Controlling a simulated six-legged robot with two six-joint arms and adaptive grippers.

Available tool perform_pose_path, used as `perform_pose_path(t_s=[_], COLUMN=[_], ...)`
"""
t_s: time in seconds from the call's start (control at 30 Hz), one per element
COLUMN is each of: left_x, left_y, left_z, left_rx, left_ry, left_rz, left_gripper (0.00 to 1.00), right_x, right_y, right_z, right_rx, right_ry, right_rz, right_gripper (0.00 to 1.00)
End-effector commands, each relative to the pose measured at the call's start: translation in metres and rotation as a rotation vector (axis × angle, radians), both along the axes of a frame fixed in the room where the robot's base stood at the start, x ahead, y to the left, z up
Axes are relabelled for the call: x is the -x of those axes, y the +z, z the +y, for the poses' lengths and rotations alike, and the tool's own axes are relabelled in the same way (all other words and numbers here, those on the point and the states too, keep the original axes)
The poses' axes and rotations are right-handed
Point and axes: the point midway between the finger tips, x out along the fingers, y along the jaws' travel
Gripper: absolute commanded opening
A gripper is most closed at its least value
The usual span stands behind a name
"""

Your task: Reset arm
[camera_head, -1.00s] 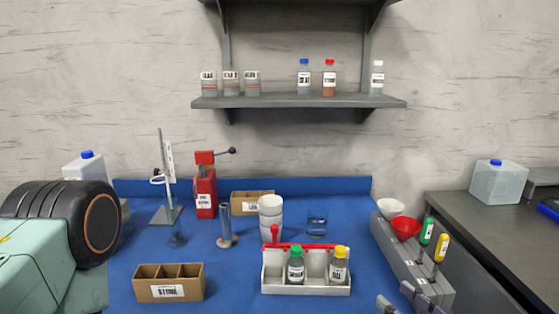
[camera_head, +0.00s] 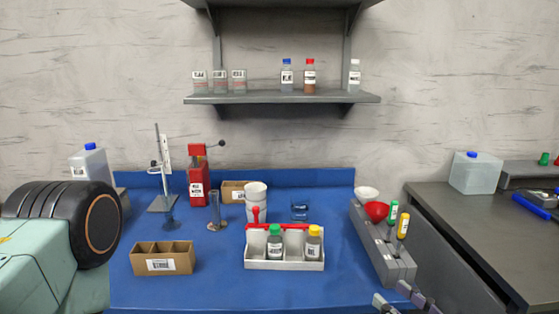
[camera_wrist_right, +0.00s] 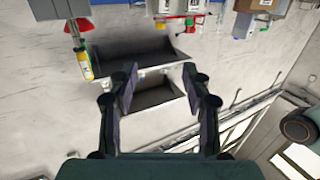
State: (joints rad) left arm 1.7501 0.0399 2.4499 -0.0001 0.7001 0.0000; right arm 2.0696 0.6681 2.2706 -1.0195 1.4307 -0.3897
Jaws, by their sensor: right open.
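My right gripper (camera_head: 405,299) shows at the bottom right edge of the head view, just in front of the blue table (camera_head: 215,290). In the right wrist view its two dark fingers (camera_wrist_right: 160,75) stand apart with nothing between them. The gripper is clear of the table items. My left gripper is in neither view.
A white rack (camera_head: 284,265) holds green- and yellow-capped bottles. A brown divided box (camera_head: 162,265), red press (camera_head: 197,185) and white cups (camera_head: 256,205) stand nearby. A grey holder (camera_head: 384,255) with a red funnel (camera_head: 377,211) is at right. A wall shelf (camera_head: 280,98) holds bottles.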

Motion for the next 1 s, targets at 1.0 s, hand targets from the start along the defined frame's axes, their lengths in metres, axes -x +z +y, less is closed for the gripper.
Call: perform_pose_path(t_s=[1.0], left_x=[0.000], left_y=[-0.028], left_z=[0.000], left_rx=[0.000], left_ry=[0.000], left_rz=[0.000], left_gripper=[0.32], right_x=[0.273], right_y=[-0.267], right_z=[-0.016], right_rx=[0.321], right_ry=[-0.426], right_rz=[1.506], right_gripper=[0.49])
